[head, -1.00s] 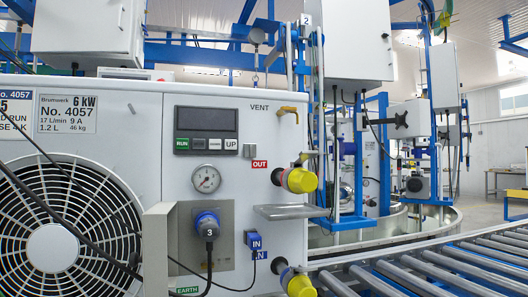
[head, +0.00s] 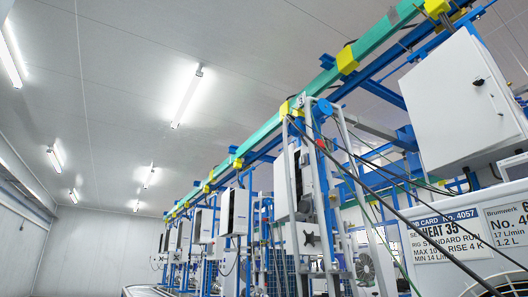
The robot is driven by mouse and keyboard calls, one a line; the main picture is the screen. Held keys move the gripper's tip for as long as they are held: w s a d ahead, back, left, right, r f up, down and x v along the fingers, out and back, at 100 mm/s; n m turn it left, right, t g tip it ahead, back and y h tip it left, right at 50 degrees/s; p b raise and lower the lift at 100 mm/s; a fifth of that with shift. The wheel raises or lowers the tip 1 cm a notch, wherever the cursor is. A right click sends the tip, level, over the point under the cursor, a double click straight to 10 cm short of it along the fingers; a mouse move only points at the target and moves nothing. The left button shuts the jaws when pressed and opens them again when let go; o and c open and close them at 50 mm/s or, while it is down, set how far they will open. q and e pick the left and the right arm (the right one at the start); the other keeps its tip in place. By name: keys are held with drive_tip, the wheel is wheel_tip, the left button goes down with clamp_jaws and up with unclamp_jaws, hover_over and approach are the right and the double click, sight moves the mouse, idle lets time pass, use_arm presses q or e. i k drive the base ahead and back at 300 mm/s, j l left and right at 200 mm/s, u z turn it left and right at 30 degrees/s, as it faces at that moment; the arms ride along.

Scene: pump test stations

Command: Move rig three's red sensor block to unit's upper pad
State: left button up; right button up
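Part of the white unit (head: 500,260) shows at the lower right, with a job card (head: 445,240) reading No. 4057, HEAT 35, and a rating plate beside it. Its upper pad is not in view. A rig frame (head: 342,180) with a small number tag, which looks like a 3, stands at centre right. A small red spot (head: 320,144) shows near its top beside dark cables. It is too small to tell whether it is the red sensor block. Neither of my grippers is in view.
A green overhead beam (head: 385,32) with yellow clamps runs from upper right down to the left. A white cabinet (head: 460,105) hangs at the right. More rigs with white boxes (head: 235,212) recede to the left. Dark cables (head: 375,190) cross the right side. Ceiling lamps (head: 187,95) fill the upper left.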

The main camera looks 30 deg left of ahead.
sight(319, 142)
drive_tip(key=u, duration=0.65)
drive_tip(key=z, duration=0.35)
drive_tip(key=i+j+z, duration=0.15)
drive_tip(key=j+z, duration=0.15)
drive_tip(key=i+j+z, duration=0.1)
drive_tip(key=j+z, duration=0.2)
drive_tip(key=i+j+z, duration=0.1)
drive_tip(key=j+z, duration=0.15)
drive_tip(key=i+j+z, duration=0.25)
drive_tip(key=j, duration=1.3)
drive_tip(key=j+z, duration=0.25)
drive_tip(key=j, duration=2.7)
